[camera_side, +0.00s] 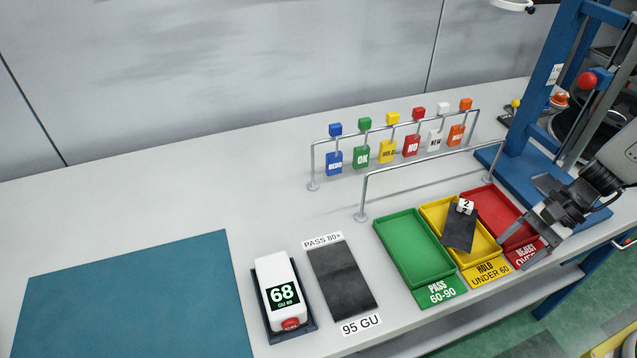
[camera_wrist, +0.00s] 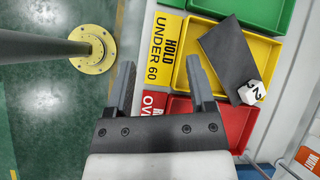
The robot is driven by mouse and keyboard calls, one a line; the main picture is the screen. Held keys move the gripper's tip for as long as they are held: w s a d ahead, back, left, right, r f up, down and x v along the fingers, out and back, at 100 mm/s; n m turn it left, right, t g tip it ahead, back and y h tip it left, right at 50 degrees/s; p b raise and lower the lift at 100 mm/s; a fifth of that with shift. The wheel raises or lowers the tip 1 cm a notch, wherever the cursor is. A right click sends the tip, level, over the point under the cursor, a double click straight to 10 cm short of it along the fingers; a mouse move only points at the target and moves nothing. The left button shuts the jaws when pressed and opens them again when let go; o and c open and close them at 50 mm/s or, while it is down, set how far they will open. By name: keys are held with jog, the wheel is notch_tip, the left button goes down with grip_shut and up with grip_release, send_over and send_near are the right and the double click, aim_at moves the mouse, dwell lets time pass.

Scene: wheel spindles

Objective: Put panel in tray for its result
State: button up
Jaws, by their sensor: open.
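A dark grey panel (camera_side: 460,232) with a white block marked 2 (camera_side: 465,206) at one end lies askew in the yellow tray (camera_side: 432,212), labelled HOLD UNDER 60. The wrist view also shows the panel (camera_wrist: 226,52); I cannot tell whether it rests flat. The green tray (camera_side: 385,240), labelled PASS 60-90, and the red tray (camera_side: 483,197), with a partly hidden REJECT label, flank it. The meter (camera_side: 272,268) reads 68 GU and stands in a dark holder. My gripper (camera_side: 514,250) is open and empty by the red tray's front; its fingers (camera_wrist: 160,72) are apart from the panel.
A dark plate (camera_side: 343,278) lies beside the meter, between labels PASS 80+ and 95 GU. A metal rail (camera_side: 430,158) runs behind the trays. Farther back hangs a rack of coloured tags (camera_side: 388,150). A blue mat (camera_side: 135,300) lies left, with bare bench behind.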

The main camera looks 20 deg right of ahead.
jog(key=n, duration=0.1)
jog(key=n+h, duration=0.1)
jog(key=s+n+h, duration=0.1)
jog(key=shift+d+r+n+g, duration=0.25)
jog(key=shift+d+n+g, duration=0.05)
jog(key=shift+n+g, duration=0.1)
jog(key=n+h, duration=0.1)
jog(key=d+r+n+h, duration=0.1)
jog(key=n, duration=0.1)
jog(key=shift+h, duration=0.3)
jog(key=shift+w+d+r+n+t+h, duration=0.1)
jog(key=shift+w+r+n+t+h, duration=0.45)
jog(key=shift+n, duration=0.65)
jog(key=shift+w+r+n+t+h, duration=0.5)
jog(key=shift+r+n, duration=0.1)
jog(key=shift+n, duration=0.6)
jog(key=shift+w+d+r+n+t+h, duration=0.1)
jog(key=shift+w+r+n+t+h, duration=0.45)
jog(key=shift+n, duration=0.65)
jog(key=shift+o, duration=0.4)
